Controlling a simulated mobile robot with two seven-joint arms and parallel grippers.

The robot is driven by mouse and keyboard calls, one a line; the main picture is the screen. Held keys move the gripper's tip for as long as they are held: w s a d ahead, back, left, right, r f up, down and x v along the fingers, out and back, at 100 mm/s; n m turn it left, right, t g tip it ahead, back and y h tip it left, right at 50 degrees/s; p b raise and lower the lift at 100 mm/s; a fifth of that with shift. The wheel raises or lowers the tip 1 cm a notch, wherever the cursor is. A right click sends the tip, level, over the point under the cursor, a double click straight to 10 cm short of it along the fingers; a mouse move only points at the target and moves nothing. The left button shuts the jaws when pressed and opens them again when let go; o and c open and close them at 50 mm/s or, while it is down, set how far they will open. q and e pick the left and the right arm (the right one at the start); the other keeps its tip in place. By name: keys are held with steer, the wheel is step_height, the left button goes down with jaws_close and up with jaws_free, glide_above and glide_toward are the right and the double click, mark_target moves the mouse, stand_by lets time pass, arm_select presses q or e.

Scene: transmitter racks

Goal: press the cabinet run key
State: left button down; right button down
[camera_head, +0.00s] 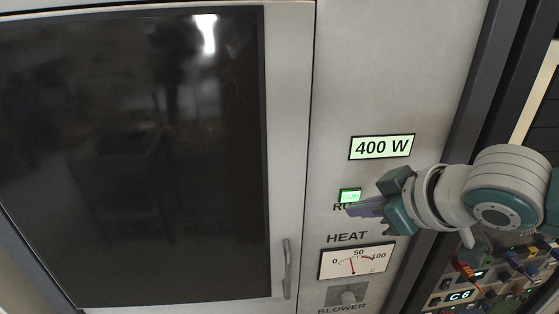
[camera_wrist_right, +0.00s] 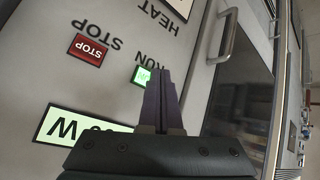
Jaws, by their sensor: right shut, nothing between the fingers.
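The run key (camera_head: 350,196) is a small lit green key on the grey cabinet panel, above the partly hidden RUN label. It also shows in the right wrist view (camera_wrist_right: 142,75), partly covered by my fingers. My right gripper (camera_head: 352,208) is shut and empty, its purple fingertips at the lower edge of the key. I cannot tell whether they touch it. In the right wrist view the shut fingers (camera_wrist_right: 158,75) lie just beside the key. My left gripper is not in view.
A red STOP key (camera_wrist_right: 89,50) is near the run key. A lit 400 W display (camera_head: 381,147) is above, and a HEAT meter (camera_head: 356,261) and BLOWER knob (camera_head: 347,297) are below. A dark-windowed door with a handle (camera_head: 287,269) is left. Coloured cables (camera_head: 470,268) are at lower right.

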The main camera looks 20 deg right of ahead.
steer(key=shift+s+a+p, duration=0.2)
steer(key=shift+s+p, duration=0.3)
steer(key=shift+s, duration=0.3)
steer(key=shift+s+a+p, duration=0.2)
steer(key=shift+s+p, duration=0.3)
steer(key=shift+s, duration=0.3)
steer(key=shift+s+a+p, duration=0.2)
steer(key=shift+s+p, duration=0.3)
steer(key=shift+s, duration=0.3)
steer(key=s+a+r+m+g+p, duration=0.1)
steer(key=s+a+r+g+p, duration=0.1)
steer(key=s+r, duration=0.3)
steer(key=s+a+r+m+g+p, duration=0.1)
steer(key=s+a+r+g+p, duration=0.2)
steer(key=s, duration=1)
steer(key=shift+s+a+r+m+g+p, duration=0.3)
steer(key=shift+a+r+m+g, duration=0.1)
steer(key=shift+r, duration=0.55)
